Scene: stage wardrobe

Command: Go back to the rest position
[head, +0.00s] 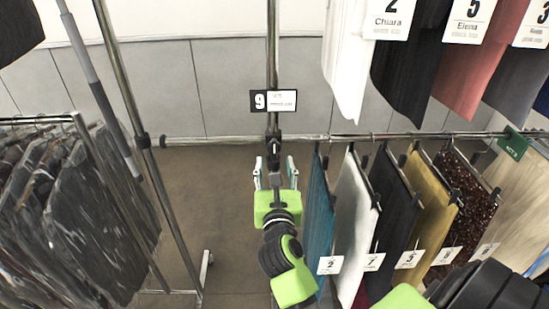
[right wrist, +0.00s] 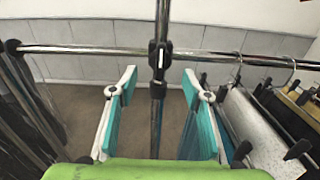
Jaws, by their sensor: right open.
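My right gripper (head: 274,168) is open, its two pale fingers apart, near the middle of the head view. In the right wrist view the open fingers (right wrist: 160,90) stand to the left and right of a vertical chrome post (right wrist: 157,120). The post shows between them and nothing is seen held. I cannot tell how far the post is beyond the fingertips. A teal garment (head: 319,220) hangs just right of the gripper in the head view. My left gripper is not in view.
A horizontal rail (head: 350,136) carries several garments with numbered tags on the right. A sign with a 9 (head: 272,101) is on the post above the gripper. Dark garments (head: 95,215) hang on a left rack. Open floor (head: 205,200) lies between them.

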